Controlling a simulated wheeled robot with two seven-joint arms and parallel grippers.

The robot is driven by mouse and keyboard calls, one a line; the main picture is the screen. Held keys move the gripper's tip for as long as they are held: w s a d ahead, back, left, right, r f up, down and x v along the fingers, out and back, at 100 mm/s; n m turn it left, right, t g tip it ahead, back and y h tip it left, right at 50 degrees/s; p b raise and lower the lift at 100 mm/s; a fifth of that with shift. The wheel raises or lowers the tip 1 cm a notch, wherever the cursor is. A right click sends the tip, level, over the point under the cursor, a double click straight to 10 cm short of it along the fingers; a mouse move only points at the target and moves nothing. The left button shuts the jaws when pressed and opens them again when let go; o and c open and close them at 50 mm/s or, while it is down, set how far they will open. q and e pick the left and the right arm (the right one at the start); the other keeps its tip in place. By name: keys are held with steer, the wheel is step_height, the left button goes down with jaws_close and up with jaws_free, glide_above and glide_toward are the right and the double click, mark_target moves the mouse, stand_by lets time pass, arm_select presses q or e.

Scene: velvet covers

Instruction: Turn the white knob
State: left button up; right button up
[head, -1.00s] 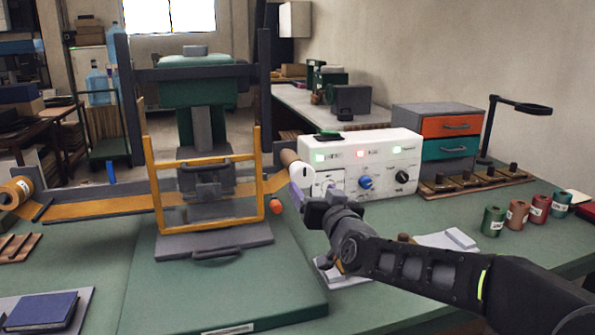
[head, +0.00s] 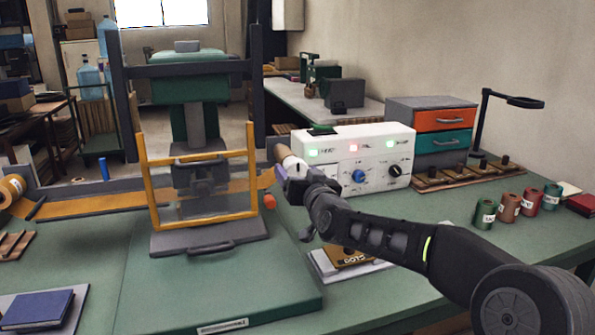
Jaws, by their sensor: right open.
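The white control box (head: 383,143) stands on the green bench, with lit lamps above a row of knobs. The blue knob (head: 359,176) and the black knob (head: 394,170) show clearly. The white knob (head: 328,172), at the left of the row, is mostly hidden behind my right gripper. My right gripper (head: 284,172) is at the box's lower left corner, with its fingers pointing left past the white knob. It is open, and I see nothing held. I cannot tell whether it touches the box. My left gripper is out of view.
A press with a yellow guard frame (head: 148,185) stands close left of the gripper. A brown roll (head: 283,153) lies between press and box. A drawer unit (head: 440,105) is right of the box. Spools (head: 508,207) stand at right. A block on a pale tray (head: 322,264) lies below my arm.

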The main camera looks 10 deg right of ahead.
steer(key=shift+w, duration=0.35)
steer(key=shift+c, duration=0.5)
steer(key=c, duration=1.3)
steer(key=shift+o, duration=0.2)
steer(key=shift+n, duration=0.5)
steer(key=n+p, duration=0.1)
steer(key=n, duration=1)
